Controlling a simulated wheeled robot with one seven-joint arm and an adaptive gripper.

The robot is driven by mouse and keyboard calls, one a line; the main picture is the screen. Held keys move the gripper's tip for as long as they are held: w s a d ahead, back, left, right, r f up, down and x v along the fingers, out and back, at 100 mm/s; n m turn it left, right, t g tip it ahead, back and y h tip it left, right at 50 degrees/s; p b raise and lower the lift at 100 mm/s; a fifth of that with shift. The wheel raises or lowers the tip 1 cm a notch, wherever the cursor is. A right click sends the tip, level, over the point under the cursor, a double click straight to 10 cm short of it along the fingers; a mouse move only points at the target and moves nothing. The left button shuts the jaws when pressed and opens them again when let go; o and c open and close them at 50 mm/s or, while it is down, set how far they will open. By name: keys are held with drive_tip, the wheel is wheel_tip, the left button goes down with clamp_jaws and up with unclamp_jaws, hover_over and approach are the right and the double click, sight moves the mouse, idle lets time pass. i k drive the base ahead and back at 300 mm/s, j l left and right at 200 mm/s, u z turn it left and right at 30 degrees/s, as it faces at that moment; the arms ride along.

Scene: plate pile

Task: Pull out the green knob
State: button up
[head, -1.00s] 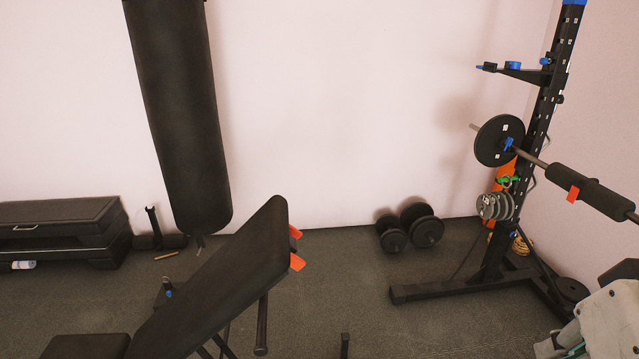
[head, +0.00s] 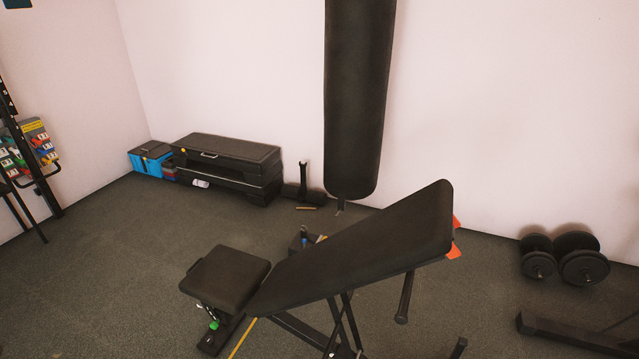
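A small green knob (head: 214,325) shows low under the seat of a black weight bench, near the bench's base. The bench seat (head: 226,276) lies flat above it, and the bench backrest (head: 365,246) slopes up to the right. The knob is small in the head view, and I cannot tell whether it is pushed in or out. My gripper is not in view.
A black punching bag (head: 358,100) hangs behind the bench. A black step box (head: 225,165) and a blue box (head: 150,158) stand along the back wall. Dumbbells (head: 565,257) lie at the right. A rack (head: 30,160) stands far left. The left floor is open.

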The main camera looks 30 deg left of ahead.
sight(214, 325)
drive_tip(key=k+j+u, duration=0.15)
drive_tip(key=j+u, duration=0.7)
drive_tip(key=u, duration=0.15)
drive_tip(key=j+u, duration=0.1)
drive_tip(key=j, duration=0.6)
drive_tip(key=i+j, duration=0.1)
drive_tip(key=j, duration=0.55)
drive_tip(key=i, duration=0.85)
drive_tip(key=k+l, duration=0.1)
drive_tip(key=l, duration=0.25)
drive_tip(key=k+j, duration=0.1)
drive_tip(key=k, duration=0.45)
